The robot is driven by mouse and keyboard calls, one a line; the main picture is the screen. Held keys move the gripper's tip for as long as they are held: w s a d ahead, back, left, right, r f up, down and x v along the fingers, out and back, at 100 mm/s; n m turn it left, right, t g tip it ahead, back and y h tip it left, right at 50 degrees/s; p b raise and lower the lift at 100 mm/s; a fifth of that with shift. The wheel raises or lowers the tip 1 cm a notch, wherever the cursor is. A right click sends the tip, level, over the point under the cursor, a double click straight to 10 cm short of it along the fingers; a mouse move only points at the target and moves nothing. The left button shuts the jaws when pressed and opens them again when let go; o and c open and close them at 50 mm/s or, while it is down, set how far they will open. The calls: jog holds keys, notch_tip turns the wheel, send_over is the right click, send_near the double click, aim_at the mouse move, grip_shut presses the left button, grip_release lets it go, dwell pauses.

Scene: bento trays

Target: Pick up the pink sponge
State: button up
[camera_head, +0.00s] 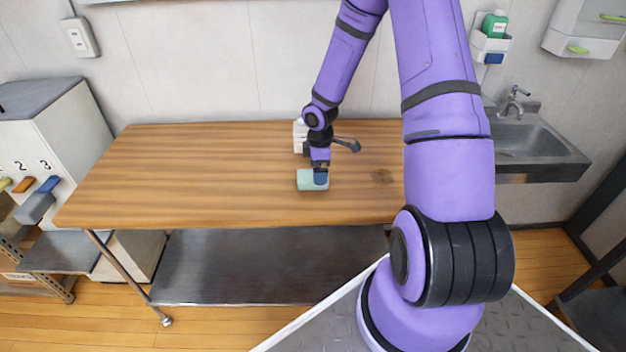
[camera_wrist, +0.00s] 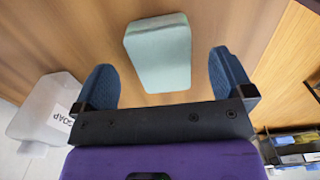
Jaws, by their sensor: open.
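A pale green, sponge-like block (camera_head: 305,180) lies on the wooden table near its front edge. No pink sponge shows in either view. My gripper (camera_head: 320,176) is right at the block and hides part of it in the head view. In the wrist view, my gripper's (camera_wrist: 161,66) two blue fingers stand wide apart. The pale green block (camera_wrist: 160,45) shows between and beyond them, with a gap on each side. The jaws are open and empty.
The wooden table (camera_head: 200,175) is mostly clear on the left. A white soap bottle (camera_head: 299,136) stands behind my gripper, and it also shows in the wrist view (camera_wrist: 38,108). A sink (camera_head: 530,140) is at the right, and a numbered white cabinet (camera_head: 50,130) at the left.

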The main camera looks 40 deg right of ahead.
jog(key=shift+f, duration=1.95)
jog(key=shift+c, duration=0.5)
jog(key=c, duration=1)
jog(key=shift+o, duration=0.2)
